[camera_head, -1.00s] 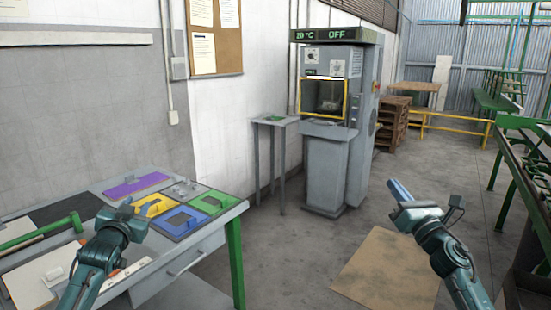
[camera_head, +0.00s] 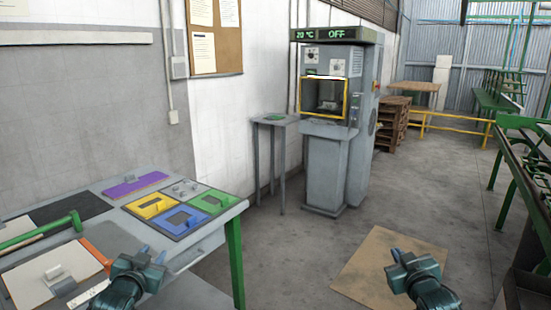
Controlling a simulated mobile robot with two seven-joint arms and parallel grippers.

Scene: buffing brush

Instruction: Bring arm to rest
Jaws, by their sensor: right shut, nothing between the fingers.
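My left gripper (camera_head: 152,254) is over the front right part of the workbench, beside an orange-edged board, with its fingers pointing away from me. My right gripper (camera_head: 401,255) is low over the brown floor sheet at the right, shut and empty. Both forearms come up from the bottom edge of the view.
The workbench (camera_head: 222,220) carries purple, yellow, blue and green fixtures, a green-handled tool (camera_head: 40,231) and a board with a clip (camera_head: 45,275). A grey machine (camera_head: 330,130) reading OFF stands behind. A brown sheet (camera_head: 375,255) lies on open floor. Green racks line the right.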

